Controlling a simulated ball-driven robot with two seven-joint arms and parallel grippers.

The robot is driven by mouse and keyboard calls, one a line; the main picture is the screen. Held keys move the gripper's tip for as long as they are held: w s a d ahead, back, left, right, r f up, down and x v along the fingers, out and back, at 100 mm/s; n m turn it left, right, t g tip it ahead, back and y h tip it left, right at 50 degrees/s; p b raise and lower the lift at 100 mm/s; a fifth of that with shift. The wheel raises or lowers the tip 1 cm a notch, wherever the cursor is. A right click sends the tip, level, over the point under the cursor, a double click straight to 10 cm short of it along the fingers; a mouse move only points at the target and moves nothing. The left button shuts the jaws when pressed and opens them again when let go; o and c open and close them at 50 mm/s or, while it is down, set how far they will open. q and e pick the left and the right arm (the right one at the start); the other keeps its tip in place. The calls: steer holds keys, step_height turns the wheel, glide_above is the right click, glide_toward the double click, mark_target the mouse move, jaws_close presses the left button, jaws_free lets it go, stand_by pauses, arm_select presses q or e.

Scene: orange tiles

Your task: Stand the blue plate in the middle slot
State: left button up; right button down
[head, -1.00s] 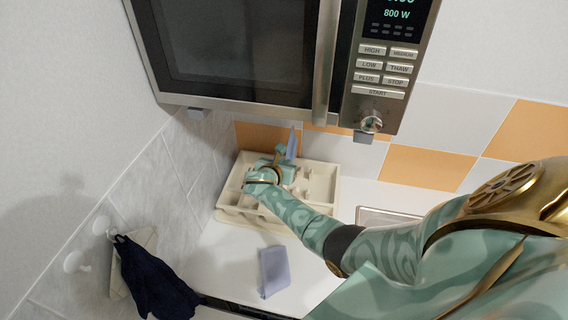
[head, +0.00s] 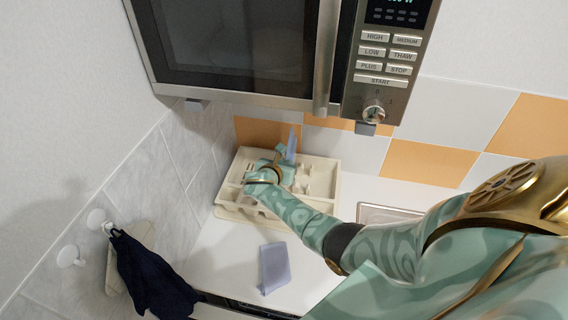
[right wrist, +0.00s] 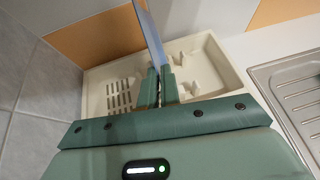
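The blue plate (head: 292,142) is seen nearly edge-on at the back of the cream rack (head: 333,192), tilted a little from upright. In the right wrist view the plate (right wrist: 151,36) rises from between the two fingers of my right gripper (right wrist: 161,86), which is shut on it. The gripper (head: 281,153) is over the rack in the head view. The plate's lower edge is hidden behind the fingers, so I cannot tell whether it sits in a slot. The rack's ribs and slotted floor (right wrist: 118,94) show beside the fingers. My left gripper is not in view.
A lavender-blue block-like object (head: 274,268) stands on the white counter in front of the rack. A microwave (head: 235,95) hangs above. A steel sink (head: 385,212) is to the right. A dark cloth (head: 150,280) hangs on the left wall.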

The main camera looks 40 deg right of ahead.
steer(key=shift+f+b, duration=1.7)
steer(key=shift+f, duration=0.45)
steer(key=c, duration=1.6)
jaws_free()
steer(key=shift+r, duration=0.1)
steer(key=shift+o, duration=0.3)
steer(key=shift+s+a, duration=0.1)
steer(key=p+v, duration=0.9)
steer(key=v, duration=0.7)
steer(key=shift+p, duration=0.3)
steer(key=shift+a, duration=0.15)
